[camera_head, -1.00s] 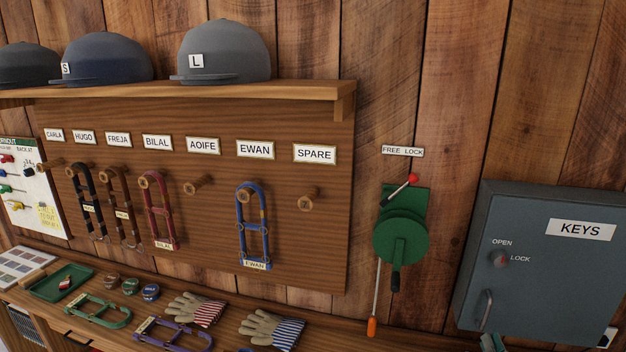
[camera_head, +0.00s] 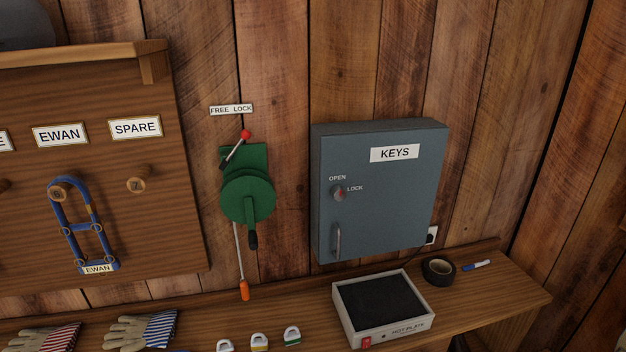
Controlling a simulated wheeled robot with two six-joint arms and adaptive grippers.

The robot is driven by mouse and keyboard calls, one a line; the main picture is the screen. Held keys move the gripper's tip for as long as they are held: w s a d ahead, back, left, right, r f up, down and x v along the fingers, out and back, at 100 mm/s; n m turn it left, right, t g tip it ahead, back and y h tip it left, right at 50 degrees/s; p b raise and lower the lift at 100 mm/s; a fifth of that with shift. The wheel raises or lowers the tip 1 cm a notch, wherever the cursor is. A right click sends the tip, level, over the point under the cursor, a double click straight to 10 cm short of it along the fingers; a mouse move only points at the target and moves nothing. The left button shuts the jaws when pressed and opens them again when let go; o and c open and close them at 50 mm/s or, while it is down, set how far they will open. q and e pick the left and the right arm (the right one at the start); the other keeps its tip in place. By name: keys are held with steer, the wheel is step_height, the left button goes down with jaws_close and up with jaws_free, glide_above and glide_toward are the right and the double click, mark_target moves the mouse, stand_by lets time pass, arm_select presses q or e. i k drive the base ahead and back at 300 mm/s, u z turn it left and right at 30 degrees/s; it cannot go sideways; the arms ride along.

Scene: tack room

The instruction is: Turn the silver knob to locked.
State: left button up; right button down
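The silver knob (camera_head: 338,194) is on the front of the grey-blue key cabinet (camera_head: 374,221), left of its middle. OPEN is printed above the knob and LOCK to its upper right. A small red mark shows on the knob, seemingly on its right side. It is too small to tell for sure which label it points at. A silver handle (camera_head: 336,241) is below the knob, and a KEYS label (camera_head: 395,153) is above right. The cabinet door looks closed. Neither of my grippers can be made out in the head view.
A green winch (camera_head: 248,197) with a red-tipped lever hangs left of the cabinet. Below, the wooden shelf (camera_head: 505,298) holds a hot plate (camera_head: 384,307), black tape (camera_head: 438,270), a blue marker (camera_head: 476,265), padlocks (camera_head: 259,342) and gloves (camera_head: 143,330). The space before the cabinet front looks clear.

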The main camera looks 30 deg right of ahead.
mark_target(338, 192)
steer(key=z, duration=1.55)
steer(key=k, duration=0.5)
steer(key=z, duration=1.25)
steer(key=i, duration=1.15)
steer(key=u, duration=0.95)
